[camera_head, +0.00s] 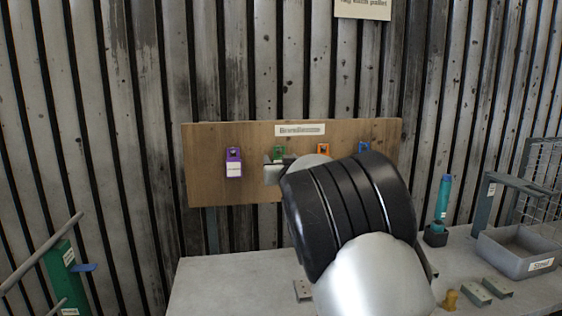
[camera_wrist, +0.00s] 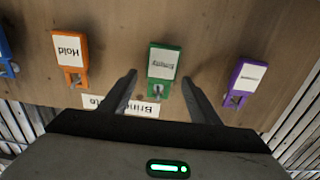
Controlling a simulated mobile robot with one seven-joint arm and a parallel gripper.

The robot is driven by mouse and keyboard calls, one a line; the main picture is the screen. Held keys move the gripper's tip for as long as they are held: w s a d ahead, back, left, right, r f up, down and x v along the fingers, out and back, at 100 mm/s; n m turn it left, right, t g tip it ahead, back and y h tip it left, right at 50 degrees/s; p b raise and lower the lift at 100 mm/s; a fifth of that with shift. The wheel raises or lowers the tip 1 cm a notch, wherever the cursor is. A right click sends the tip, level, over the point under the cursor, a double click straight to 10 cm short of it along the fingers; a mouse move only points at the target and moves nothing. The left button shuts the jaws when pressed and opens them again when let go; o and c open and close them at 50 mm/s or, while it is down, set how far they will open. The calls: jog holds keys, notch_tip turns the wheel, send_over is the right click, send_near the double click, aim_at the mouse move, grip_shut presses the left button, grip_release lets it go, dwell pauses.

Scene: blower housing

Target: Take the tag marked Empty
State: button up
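The green tag (camera_wrist: 163,68) hangs on the wooden board; its white label carries blurred text that I cannot read for certain, possibly "Empty". In the head view the green tag (camera_head: 279,151) is partly hidden by my arm. My gripper (camera_wrist: 159,78) is open, with one finger on each side of the green tag in the wrist view and nothing held. In the head view my gripper (camera_head: 271,170) is mostly hidden by my arm. An orange tag (camera_wrist: 70,57) marked "Hold" and a purple tag (camera_wrist: 242,82) hang to either side.
A blue tag (camera_wrist: 6,58) hangs beyond the orange one. The wooden board (camera_head: 210,190) is above a grey bench (camera_head: 225,285). A grey bin (camera_head: 515,252), a blue-green bottle (camera_head: 443,198) and small metal brackets (camera_head: 478,293) stand at right. A green stand (camera_head: 62,270) is at left.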

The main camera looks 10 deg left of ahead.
jog(key=c, duration=1)
jog(key=shift+r, duration=0.6)
jog(key=shift+b+v, duration=2.7)
jog(key=shift+v, duration=0.35)
jog(key=shift+r, duration=0.1)
jog(key=shift+s, duration=0.1)
jog(key=b+v, duration=0.5)
jog(key=v, duration=0.2)
jog(key=shift+s+d+b, duration=0.1)
jog(key=shift+s+b, duration=0.2)
jog(key=shift+s, duration=0.05)
